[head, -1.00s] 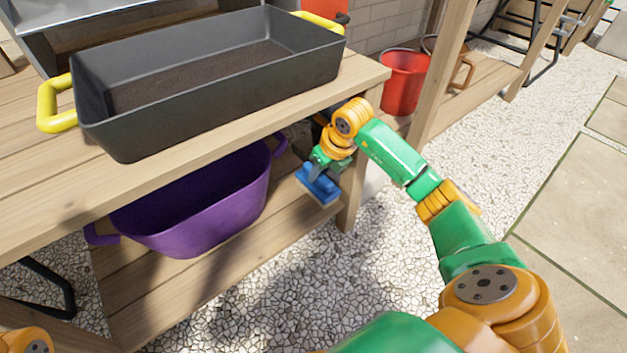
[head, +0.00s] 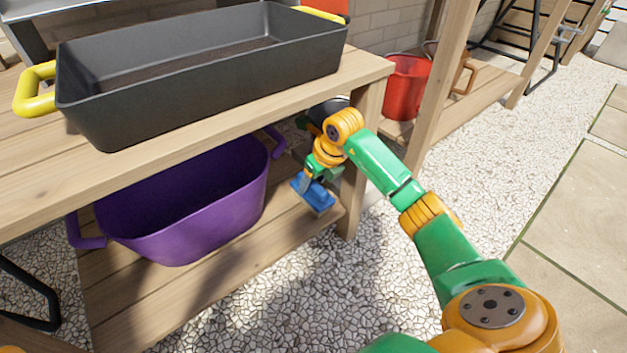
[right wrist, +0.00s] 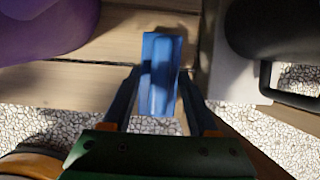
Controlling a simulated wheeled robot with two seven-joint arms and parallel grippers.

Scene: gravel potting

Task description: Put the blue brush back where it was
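The blue brush (head: 319,198) is at the right end of the wooden lower shelf, near its front edge. My right gripper (head: 309,180) reaches down to it from above. In the right wrist view the brush (right wrist: 161,75) lies between the two fingertips (right wrist: 161,80), which meet its sides, so the gripper looks shut on it. I cannot tell whether its underside touches the shelf (right wrist: 105,82) or hangs just above it. My left gripper is out of view.
A purple tub (head: 185,215) stands left of the brush on the lower shelf (head: 225,262). The bench post (head: 357,175) is close on the right. The tabletop (head: 235,112) with a black tray (head: 210,90) overhangs. A dark rounded object (right wrist: 275,30) sits right of the brush.

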